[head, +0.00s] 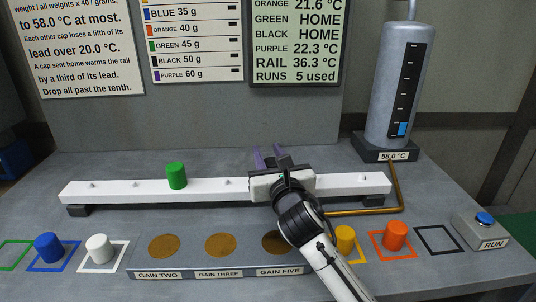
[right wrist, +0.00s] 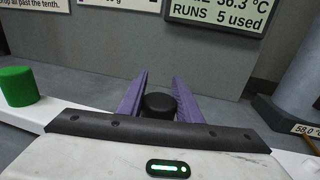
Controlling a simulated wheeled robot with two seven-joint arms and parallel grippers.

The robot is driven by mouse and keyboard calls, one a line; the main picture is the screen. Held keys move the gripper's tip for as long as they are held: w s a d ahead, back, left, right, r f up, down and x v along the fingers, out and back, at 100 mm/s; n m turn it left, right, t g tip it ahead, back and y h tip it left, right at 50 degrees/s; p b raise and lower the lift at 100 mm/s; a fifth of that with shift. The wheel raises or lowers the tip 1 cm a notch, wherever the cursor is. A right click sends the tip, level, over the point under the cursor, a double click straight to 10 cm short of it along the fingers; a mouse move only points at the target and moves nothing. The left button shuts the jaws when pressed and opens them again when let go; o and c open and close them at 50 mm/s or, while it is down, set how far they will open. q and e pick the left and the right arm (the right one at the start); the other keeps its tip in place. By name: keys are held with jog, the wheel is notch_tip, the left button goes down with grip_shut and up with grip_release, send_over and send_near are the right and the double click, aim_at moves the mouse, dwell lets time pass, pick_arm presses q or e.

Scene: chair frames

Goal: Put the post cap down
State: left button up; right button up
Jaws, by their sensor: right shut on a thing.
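A black post cap (right wrist: 159,105) sits between the two purple fingers of my right gripper (right wrist: 158,98) in the right wrist view. My right gripper (head: 271,156) also shows in the head view, over the white rail (head: 130,190), right of its middle. The gripper is shut on the black cap. The gripper body hides much of the cap and the rail below it, so I cannot tell whether the cap touches a post. A green cap (head: 176,176) stands upright on the rail to the left. My left gripper is not in view.
Blue (head: 49,247), white (head: 99,248), yellow (head: 345,240) and orange (head: 395,235) caps stand along the front. A black-outlined square (head: 438,240) and a green-outlined square (head: 14,256) are empty. Brown discs (head: 164,246) line the gain plate. The RUN box (head: 482,231) stands far right.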

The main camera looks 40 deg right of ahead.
jog(key=shift+f, duration=0.1)
jog(key=o, duration=1)
jog(key=shift+o, duration=0.2)
jog(key=v, duration=1.2)
jog(key=shift+s, duration=0.1)
